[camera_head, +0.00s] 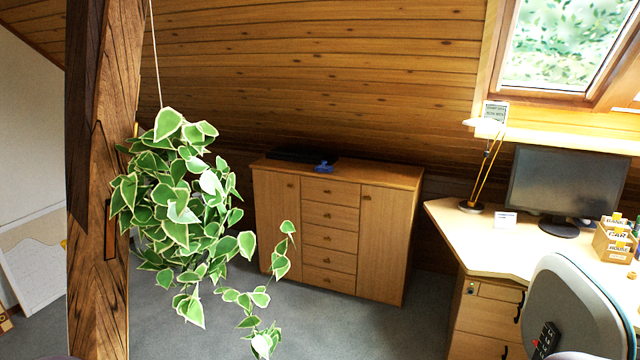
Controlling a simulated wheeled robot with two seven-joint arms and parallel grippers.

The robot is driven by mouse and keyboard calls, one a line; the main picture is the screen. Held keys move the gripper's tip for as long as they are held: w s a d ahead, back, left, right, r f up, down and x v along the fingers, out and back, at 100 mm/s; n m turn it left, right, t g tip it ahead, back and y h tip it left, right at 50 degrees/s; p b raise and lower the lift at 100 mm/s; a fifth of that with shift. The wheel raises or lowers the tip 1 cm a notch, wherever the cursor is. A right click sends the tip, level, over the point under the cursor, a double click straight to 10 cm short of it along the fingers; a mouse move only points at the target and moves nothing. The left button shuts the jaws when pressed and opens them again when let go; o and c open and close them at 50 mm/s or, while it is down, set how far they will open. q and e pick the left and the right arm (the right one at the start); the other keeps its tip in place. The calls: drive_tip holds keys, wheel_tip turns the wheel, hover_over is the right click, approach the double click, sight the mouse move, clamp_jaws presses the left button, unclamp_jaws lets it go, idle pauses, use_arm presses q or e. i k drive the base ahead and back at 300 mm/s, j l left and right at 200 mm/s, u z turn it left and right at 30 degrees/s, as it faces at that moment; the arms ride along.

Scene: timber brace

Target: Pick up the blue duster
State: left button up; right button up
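A small blue object (324,167), which looks like the blue duster, lies on top of the wooden cabinet (388,178) against the back wall. It is small in the view, so its exact shape is hard to tell. A flat dark item (290,155) lies beside it on the left of the cabinet top. Neither of my grippers shows in the head view.
A timber post (98,200) and a hanging leafy plant (175,200) stand in the left foreground. A desk (480,245) with a monitor (565,187) and a grey chair (575,310) are at right. Carpet (390,325) is clear before the cabinet.

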sight(323, 168)
drive_tip(key=i, duration=2.55)
drive_tip(key=i+z, duration=0.2)
drive_tip(key=i, duration=0.25)
drive_tip(key=i+j+z, duration=0.2)
drive_tip(key=i, duration=0.25)
drive_tip(key=i+j+z, duration=0.2)
drive_tip(key=i, duration=0.25)
drive_tip(key=i+j+z, duration=0.2)
drive_tip(key=i, duration=0.25)
drive_tip(key=i+j+z, duration=0.4)
drive_tip(key=i+j, duration=0.1)
